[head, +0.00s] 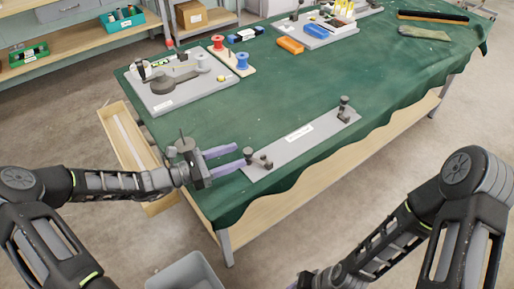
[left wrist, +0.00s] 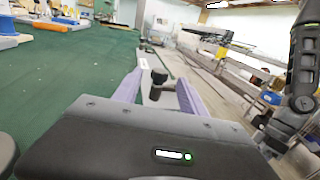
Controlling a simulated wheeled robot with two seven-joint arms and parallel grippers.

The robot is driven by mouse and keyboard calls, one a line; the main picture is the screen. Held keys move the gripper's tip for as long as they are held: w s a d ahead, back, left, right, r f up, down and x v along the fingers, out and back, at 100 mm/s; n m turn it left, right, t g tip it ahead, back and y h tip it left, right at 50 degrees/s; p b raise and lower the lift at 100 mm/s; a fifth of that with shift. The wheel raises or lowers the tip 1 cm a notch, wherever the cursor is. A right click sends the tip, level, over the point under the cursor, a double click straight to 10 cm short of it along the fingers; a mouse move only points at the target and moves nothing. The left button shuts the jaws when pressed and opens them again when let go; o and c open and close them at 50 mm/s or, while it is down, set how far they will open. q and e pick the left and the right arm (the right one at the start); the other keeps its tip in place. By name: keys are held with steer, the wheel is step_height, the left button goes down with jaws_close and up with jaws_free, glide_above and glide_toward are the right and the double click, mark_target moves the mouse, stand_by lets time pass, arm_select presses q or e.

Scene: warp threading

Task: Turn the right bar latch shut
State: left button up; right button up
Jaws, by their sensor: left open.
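A long grey plate (head: 305,140) with a white label lies along the near edge of the green-covered table. A dark right latch (head: 345,106) stands at its far right end. A similar left latch (head: 258,159) sits at its near left end. My left gripper (head: 230,160) is open, its purple fingers pointing at the left latch. In the left wrist view, a dark latch knob (left wrist: 158,76) shows between the spread fingers (left wrist: 158,92); contact cannot be told. The right latch is well away from this gripper.
A grey board with a dark tool (head: 175,88) and a spool stand (head: 232,60) lie at the back left. An orange block (head: 290,45) and a grey tray (head: 318,35) are farther back. The green cloth (head: 300,90) behind the plate is clear.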

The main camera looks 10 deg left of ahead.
arm_select(q)
steer(key=shift+d, duration=0.1)
steer(key=p+x, duration=0.1)
steer(key=x, duration=0.6)
steer(key=shift+w+d, duration=0.2)
steer(key=shift+d, duration=0.1)
jaws_close()
stand_by(0.3)
